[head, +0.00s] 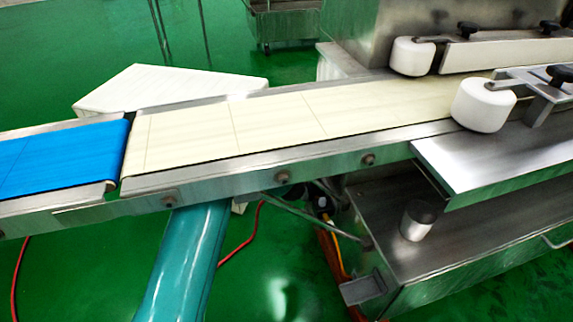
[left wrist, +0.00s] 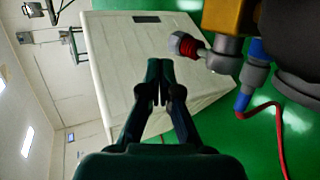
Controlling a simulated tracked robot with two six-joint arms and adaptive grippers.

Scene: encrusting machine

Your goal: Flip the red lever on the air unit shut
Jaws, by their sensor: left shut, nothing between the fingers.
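In the left wrist view my left gripper (left wrist: 158,80) is shut and empty, its dark fingertips together. To the right of the tips, apart from them, is the air unit, with a yellow-orange block (left wrist: 228,16) and grey and blue fittings. A short red part (left wrist: 192,47) with a grey end sticks out of its left side towards my fingertips; I cannot tell for certain whether it is the lever. In the head view my teal arm reaches under the conveyor, which hides the left gripper. My right gripper is in neither view.
A cream conveyor belt (head: 280,120) and a blue belt (head: 60,158) cross above my arm. A steel cabinet (head: 450,235) stands right. A red hose (left wrist: 278,135) hangs from the air unit. A large white panelled box (left wrist: 120,45) stands behind my fingers.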

